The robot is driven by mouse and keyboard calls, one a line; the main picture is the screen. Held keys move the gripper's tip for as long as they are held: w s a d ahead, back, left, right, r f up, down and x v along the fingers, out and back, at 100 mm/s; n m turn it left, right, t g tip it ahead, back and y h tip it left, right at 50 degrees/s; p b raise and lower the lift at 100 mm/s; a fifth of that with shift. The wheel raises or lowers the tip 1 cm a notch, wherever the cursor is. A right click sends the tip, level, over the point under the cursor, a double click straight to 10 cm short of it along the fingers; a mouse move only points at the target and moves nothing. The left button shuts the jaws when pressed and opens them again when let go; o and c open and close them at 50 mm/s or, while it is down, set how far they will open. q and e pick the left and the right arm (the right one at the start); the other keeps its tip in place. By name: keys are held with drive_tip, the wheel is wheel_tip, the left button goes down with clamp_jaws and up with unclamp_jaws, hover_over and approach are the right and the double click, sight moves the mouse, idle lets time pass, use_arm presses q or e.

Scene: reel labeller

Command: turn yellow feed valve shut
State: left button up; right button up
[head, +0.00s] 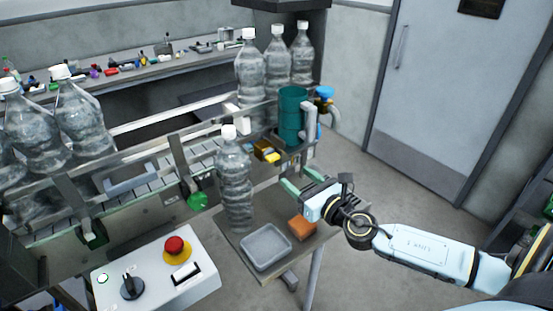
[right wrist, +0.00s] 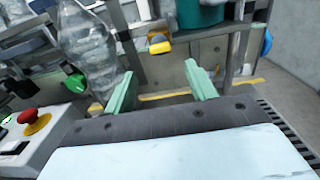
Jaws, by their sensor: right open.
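The yellow feed valve (head: 264,149) sits on the machine frame, left of the green cylinder (head: 291,118). It also shows in the right wrist view as a yellow part (right wrist: 159,43) at upper middle. How its handle is turned is too small to tell. My right gripper (head: 300,183) is below and to the right of the valve in the head view, apart from it. In the right wrist view its green fingers (right wrist: 162,86) are spread and empty, with the valve beyond the gap. My left gripper is not in view.
A clear bottle (head: 235,185) stands left of the valve, and several more line the conveyor. A grey tray (head: 265,247) and an orange block (head: 302,228) are on the small table. A control box (head: 195,290) with a red button (head: 175,246) stands at front left. A blue valve (head: 324,92) is behind.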

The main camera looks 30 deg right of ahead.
sight(275, 160)
drive_tip(key=w, duration=0.9)
drive_tip(key=shift+w+a+p, duration=0.35)
drive_tip(key=shift+a+p, duration=0.05)
drive_tip(key=c, duration=1)
